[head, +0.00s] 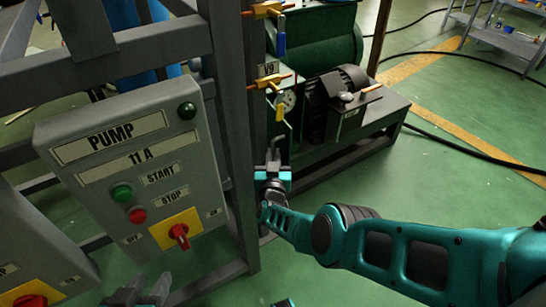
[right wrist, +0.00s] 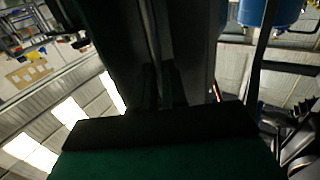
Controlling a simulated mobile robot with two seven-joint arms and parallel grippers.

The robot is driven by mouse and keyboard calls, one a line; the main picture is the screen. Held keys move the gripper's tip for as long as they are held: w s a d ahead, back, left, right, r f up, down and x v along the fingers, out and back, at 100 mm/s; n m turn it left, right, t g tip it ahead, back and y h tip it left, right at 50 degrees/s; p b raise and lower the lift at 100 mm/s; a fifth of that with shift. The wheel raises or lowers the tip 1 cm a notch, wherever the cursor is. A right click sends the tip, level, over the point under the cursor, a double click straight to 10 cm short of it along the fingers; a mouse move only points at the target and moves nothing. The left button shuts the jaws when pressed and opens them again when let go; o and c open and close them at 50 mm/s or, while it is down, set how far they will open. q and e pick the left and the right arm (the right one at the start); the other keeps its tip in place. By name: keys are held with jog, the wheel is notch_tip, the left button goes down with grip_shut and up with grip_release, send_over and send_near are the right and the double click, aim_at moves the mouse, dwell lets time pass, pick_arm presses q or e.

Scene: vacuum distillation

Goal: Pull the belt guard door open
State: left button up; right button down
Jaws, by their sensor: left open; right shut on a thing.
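The belt guard door looks like the dark green panel (head: 297,120) on the pump unit, just right of the frame post in the head view. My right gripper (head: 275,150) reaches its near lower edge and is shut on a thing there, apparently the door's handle. The handle itself is hidden by the fingers and shadow. In the right wrist view a dark green surface (right wrist: 170,160) with a black edge fills the bottom, close to the fingers. How far the door stands open cannot be told. My left gripper (head: 148,289) is open and empty at the bottom, below the pump control box.
The grey pump control box (head: 105,150) with buttons and a red switch (head: 179,233) stands left. Brass valves (head: 268,82) jut out above my right gripper. A black-ribbed motor (head: 335,95) sits behind.

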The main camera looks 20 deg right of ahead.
jog(key=shift+w+d+r, duration=0.15)
jog(key=shift+w+r, duration=0.05)
jog(key=shift+r, duration=0.2)
jog(key=c, duration=1.5)
grip_release()
jog(key=shift+o, duration=1.4)
jog(key=shift+s, duration=0.1)
jog(key=shift+o, duration=0.3)
jog(key=shift+f, duration=0.15)
jog(key=shift+s+a+f, duration=0.1)
jog(key=shift+a+f, duration=0.05)
jog(key=shift+a, duration=0.15)
